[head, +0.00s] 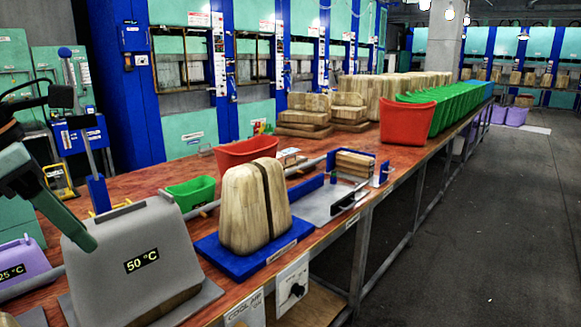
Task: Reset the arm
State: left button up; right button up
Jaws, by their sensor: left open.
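My left arm comes in at the left edge. Its black gripper (58,93) is open, with nothing seen in it. It is in the air above the left end of the table, in front of a blue stand with a lever. Part of it is cut off by the picture's edge. My right arm and right gripper are not in view.
The wooden bench (140,246) runs away to the right. On it stand a grey 50 °C cover (130,245), a blue plate (218,262) with wooden blocks (240,210), a small green bin (190,193) and red bins (407,122).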

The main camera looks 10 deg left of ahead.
pick_arm(q)
jog(key=w+d+f+n+t+h+p, duration=0.15)
jog(key=w+d+f+n+h, duration=0.35)
jog(key=w+d+f+h, duration=0.5)
jog(key=w+a+f+n+t+y+p, duration=0.1)
jog(key=w+a+f+n+t+y, duration=0.15)
jog(key=f+n+t, duration=1.15)
jog(key=s+d+f+n+g+y+p, duration=0.1)
jog(key=s+f+n+g+y, duration=0.15)
jog(key=f+n, duration=0.5)
jog(key=s+d+f+n+g+y, duration=0.1)
jog(key=s+f+n+g+y, duration=0.1)
jog(key=s+f+n+y, duration=0.4)
jog(key=s+d+f+n+g, duration=0.3)
jog(key=s+d+f, duration=0.1)
jog(key=s+f, duration=0.1)
jog(key=s+d+f+n+g+h, duration=0.1)
jog(key=s+d+f+n+g, duration=0.2)
jog(key=f, duration=0.5)
jog(key=shift+s+d+f+n+p, duration=0.25)
jog(key=shift+s+d+n, duration=0.2)
jog(key=shift+s+d, duration=0.45)
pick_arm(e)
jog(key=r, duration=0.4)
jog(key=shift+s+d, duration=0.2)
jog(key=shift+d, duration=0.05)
pick_arm(q)
jog(key=shift+s+a, duration=0.1)
jog(key=shift+a, duration=0.1)
